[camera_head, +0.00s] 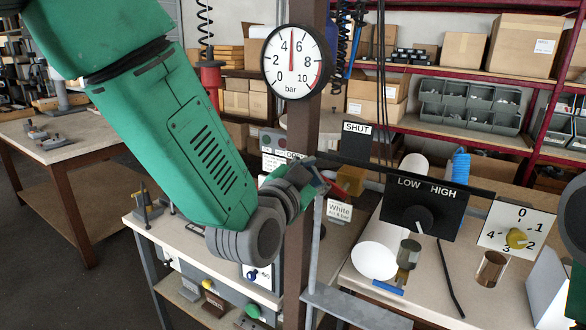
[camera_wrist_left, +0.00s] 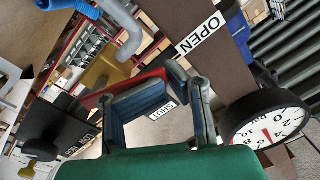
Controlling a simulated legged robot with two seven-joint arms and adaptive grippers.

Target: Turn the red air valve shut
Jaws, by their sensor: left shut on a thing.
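The red valve handle (camera_wrist_left: 122,88) lies between the fingers of my left gripper (camera_wrist_left: 145,93) in the left wrist view, and the gripper is shut on it. In the head view only a small red piece (camera_head: 321,181) shows beside the gripper (camera_head: 312,174), so the handle's exact angle is hard to tell. The brass valve body (camera_head: 351,179) is just right of the gripper. The SHUT sign (camera_head: 357,127) is above right of it. The OPEN sign (camera_wrist_left: 200,36) is on the brown post and is mostly hidden in the head view. My right gripper is out of view.
A round gauge (camera_head: 296,61) on the brown post (camera_head: 323,130) points near 5 bar. A black LOW/HIGH knob panel (camera_head: 424,208) and a white numbered dial (camera_head: 513,230) stand to the right. A grey pipe (camera_wrist_left: 125,28) rises near the valve. Shelves with boxes fill the back.

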